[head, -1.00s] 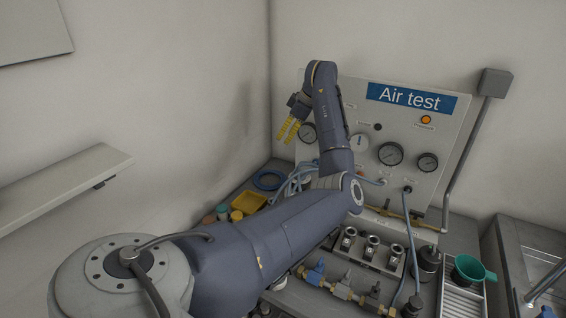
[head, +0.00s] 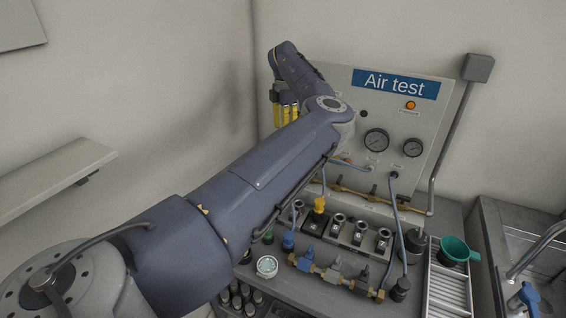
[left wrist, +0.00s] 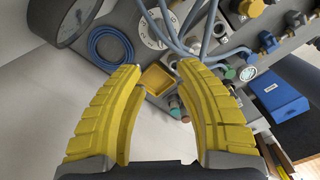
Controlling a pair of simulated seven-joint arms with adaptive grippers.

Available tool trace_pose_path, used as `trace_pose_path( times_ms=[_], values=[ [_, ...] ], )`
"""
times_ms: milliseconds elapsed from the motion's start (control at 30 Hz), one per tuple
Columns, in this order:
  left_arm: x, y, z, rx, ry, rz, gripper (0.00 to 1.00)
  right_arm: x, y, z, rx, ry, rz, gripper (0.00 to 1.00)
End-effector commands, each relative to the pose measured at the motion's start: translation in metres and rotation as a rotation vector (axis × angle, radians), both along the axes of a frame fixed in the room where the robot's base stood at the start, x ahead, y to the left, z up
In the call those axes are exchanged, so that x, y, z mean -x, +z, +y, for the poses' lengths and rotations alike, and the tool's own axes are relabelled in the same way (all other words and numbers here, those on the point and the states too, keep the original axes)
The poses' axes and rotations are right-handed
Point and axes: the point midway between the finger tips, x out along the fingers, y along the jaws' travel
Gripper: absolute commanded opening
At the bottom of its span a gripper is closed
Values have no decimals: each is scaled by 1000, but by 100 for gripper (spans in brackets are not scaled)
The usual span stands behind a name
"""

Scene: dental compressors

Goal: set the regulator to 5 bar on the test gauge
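The grey Air test panel (head: 440,115) shows two dark-rimmed gauges, a larger one (head: 376,141) and a smaller one (head: 412,147); their needles are too small to read. My left gripper (head: 285,115) is by the panel's left edge, fingers pointing down. In the left wrist view its yellow fingers (left wrist: 158,68) are open with nothing between them. Part of a large gauge (left wrist: 58,18) shows at top left there, and a white round dial (left wrist: 150,28), perhaps the regulator, lies beyond the fingertips. My left arm hides the panel's lower left in the head view. My right gripper is out of view.
A blue hose coil (left wrist: 110,47), a yellow tray (left wrist: 158,80) and a blue box (left wrist: 280,95) lie on the bench side. A shelf (head: 55,170) juts from the left wall.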

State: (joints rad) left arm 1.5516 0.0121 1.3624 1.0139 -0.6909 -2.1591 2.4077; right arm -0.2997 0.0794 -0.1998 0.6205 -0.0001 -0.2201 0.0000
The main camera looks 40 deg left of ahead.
Motion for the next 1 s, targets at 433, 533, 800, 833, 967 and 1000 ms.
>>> trace_pose_path(
  times_ms=[433,533,800,833,967,1000],
  values=[
    [1,-84,0,-1,-1,4,33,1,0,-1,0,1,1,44],
    [1,-100,1,-2,-1,4,33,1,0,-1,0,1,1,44],
    [1,-134,1,-1,0,2,33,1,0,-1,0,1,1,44],
    [1,-137,1,-1,0,2,33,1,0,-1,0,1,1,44],
    [1,-144,1,-1,-1,2,33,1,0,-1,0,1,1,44],
    [1,-146,1,-1,-1,0,33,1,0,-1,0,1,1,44]
  ],
)
